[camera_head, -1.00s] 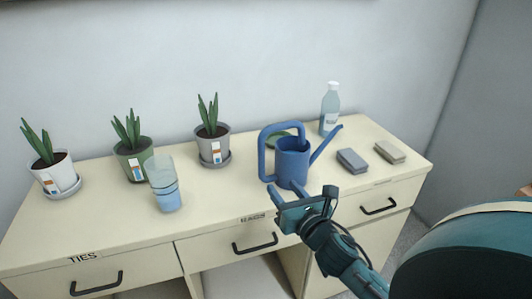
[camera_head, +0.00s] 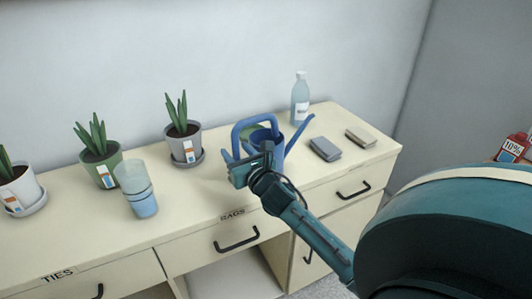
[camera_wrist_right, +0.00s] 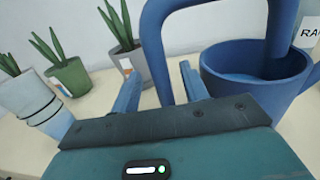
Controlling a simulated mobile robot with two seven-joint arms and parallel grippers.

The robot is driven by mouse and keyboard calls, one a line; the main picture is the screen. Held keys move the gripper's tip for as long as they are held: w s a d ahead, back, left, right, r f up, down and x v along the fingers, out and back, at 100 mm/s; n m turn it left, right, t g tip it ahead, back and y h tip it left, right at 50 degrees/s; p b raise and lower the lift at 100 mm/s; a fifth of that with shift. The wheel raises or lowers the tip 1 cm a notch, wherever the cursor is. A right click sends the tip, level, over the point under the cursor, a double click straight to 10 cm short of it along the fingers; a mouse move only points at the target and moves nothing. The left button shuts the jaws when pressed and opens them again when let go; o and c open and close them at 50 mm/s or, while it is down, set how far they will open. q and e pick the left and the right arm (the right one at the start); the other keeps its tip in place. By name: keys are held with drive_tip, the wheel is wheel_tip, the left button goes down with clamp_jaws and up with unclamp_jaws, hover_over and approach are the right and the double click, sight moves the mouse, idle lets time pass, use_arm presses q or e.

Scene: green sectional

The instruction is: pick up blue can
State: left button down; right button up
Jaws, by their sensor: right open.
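The blue can is a blue watering can (camera_head: 278,150) with a looped handle and a long spout, upright on the cream desk. In the head view my right gripper (camera_head: 247,158) is in front of its handle side and covers part of the body. In the right wrist view the gripper's two fingers (camera_wrist_right: 160,84) are spread apart. The can's handle (camera_wrist_right: 154,50) shows between them in the picture, and its open body (camera_wrist_right: 250,85) is to the right. I cannot tell whether the fingers touch the handle. My left gripper is not in view.
A clear cup (camera_head: 138,190) and potted plants, such as the grey one (camera_head: 183,145), stand left of the can. A bottle (camera_head: 300,98) stands behind it. A dark block (camera_head: 325,149) and a tan block (camera_head: 361,138) lie to the right. The desk front (camera_head: 215,245) has drawers with handles.

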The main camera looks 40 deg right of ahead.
drive_tip(key=shift+w+d, duration=0.15)
drive_tip(key=shift+w, duration=0.65)
drive_tip(key=shift+w+d, duration=0.15)
drive_tip(key=shift+w, duration=0.6)
drive_tip(key=shift+c, duration=0.4)
clamp_jaws()
drive_tip(key=shift+r, duration=0.15)
